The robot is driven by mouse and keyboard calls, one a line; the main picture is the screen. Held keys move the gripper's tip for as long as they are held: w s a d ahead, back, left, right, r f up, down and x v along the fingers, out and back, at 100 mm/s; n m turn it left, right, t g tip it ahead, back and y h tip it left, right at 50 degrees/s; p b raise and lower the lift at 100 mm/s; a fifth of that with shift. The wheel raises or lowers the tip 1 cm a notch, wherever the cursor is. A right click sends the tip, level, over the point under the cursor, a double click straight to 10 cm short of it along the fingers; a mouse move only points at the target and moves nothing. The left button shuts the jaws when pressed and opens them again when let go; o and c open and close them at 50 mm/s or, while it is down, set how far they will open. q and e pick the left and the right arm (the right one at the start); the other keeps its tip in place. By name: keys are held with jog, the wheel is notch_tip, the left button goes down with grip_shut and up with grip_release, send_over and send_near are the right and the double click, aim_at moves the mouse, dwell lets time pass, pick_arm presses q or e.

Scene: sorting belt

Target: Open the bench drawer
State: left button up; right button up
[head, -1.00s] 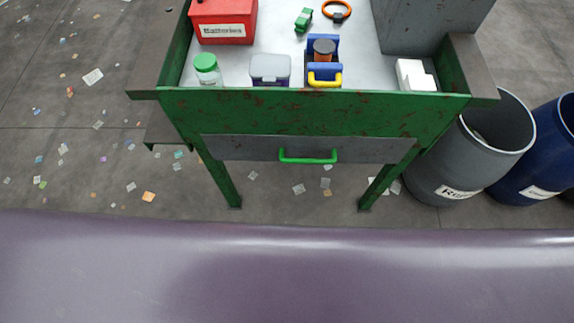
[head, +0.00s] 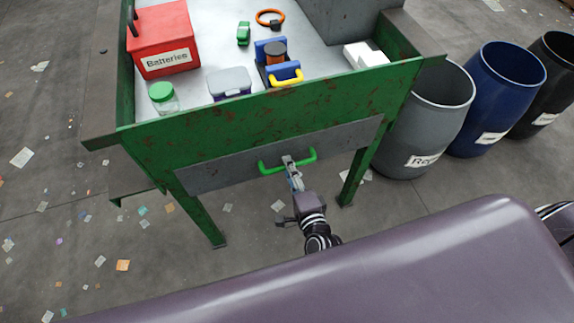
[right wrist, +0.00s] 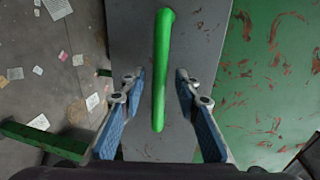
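The bench drawer has a grey front (head: 215,176) under the green bench edge and looks closed. Its green bar handle (head: 268,169) sits at the middle of the front. My right gripper (head: 290,163) is at the handle. In the right wrist view, the handle (right wrist: 161,50) runs lengthwise between the two blue-padded fingers of my right gripper (right wrist: 160,82). The fingers are open, with a visible gap on each side of the handle. My left gripper is not in view.
On the bench top (head: 212,42) stand a red Batteries box (head: 161,38), a green-lidded jar (head: 163,98), a grey-lidded container (head: 229,84) and a blue holder (head: 270,48). A grey barrel (head: 428,115) and a blue barrel (head: 495,95) stand right of the bench.

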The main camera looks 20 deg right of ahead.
jog(key=shift+x, duration=0.85)
jog(key=shift+c, duration=0.4)
grip_shut()
